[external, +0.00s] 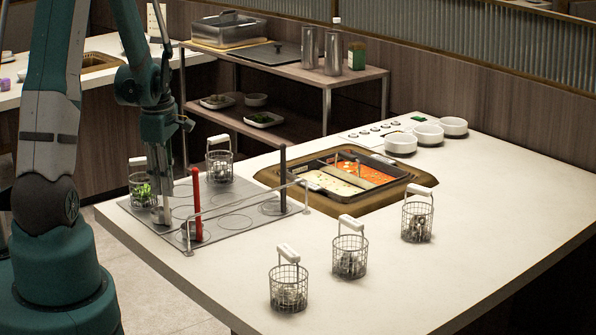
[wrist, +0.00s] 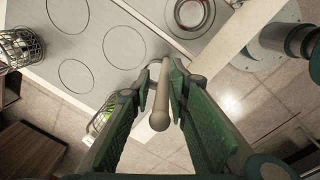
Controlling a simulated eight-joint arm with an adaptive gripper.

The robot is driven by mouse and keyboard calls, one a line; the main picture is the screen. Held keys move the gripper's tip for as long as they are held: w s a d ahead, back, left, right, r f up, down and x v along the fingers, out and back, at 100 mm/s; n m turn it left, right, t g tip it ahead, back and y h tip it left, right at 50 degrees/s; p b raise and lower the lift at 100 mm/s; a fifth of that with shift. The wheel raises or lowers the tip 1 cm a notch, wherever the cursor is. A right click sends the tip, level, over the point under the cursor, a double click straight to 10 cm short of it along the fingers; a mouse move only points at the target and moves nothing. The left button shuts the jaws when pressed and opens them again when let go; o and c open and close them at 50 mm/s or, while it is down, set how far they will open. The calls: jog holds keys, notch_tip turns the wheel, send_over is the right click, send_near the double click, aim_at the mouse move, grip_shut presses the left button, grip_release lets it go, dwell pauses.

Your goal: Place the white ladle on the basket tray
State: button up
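The white ladle (wrist: 159,112) stands between the fingers of my gripper (wrist: 163,72) in the wrist view, its knobbed handle end pointing toward the camera. In the external view my gripper (external: 165,190) points down over the left part of the basket tray (external: 232,222), a grey plate with ring marks. A pale lower part of the ladle (external: 162,214) shows below the fingers, near the tray. Whether it touches the tray cannot be told. The fingers hide part of the ladle.
A red handle (external: 197,205) and a dark handle (external: 283,180) stand upright by the tray's wire rail (external: 240,205). A basket with greens (external: 143,188) and another basket (external: 220,165) stand at the tray's far side. Several baskets are on the right counter, near the hotpot (external: 350,180).

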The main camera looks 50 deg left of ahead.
jog(key=shift+s+d+r+p, duration=0.15)
jog(key=shift+r+p, duration=0.15)
jog(key=shift+r, duration=2.05)
jog(key=shift+s+d+r+p, duration=0.15)
jog(key=shift+r+p, duration=0.15)
jog(key=shift+r, duration=2)
jog(key=shift+a, duration=0.1)
jog(key=w+d+r+m+t, duration=0.1)
jog(key=d+r+m+t, duration=0.1)
jog(key=d+r+m, duration=0.6)
jog(key=d+r+m+t, duration=0.1)
jog(key=d+r+m, duration=0.35)
jog(key=d, duration=0.75)
jog(key=s+d+r+m+t, duration=0.1)
jog(key=s+d+r+m, duration=0.2)
jog(key=d+m, duration=0.3)
jog(key=s+d+r+m+t, duration=0.2)
jog(key=s+d+m, duration=0.3)
jog(key=d, duration=0.7)
jog(key=shift+d+r+m+t, duration=0.3)
jog(key=shift+r+m, duration=0.45)
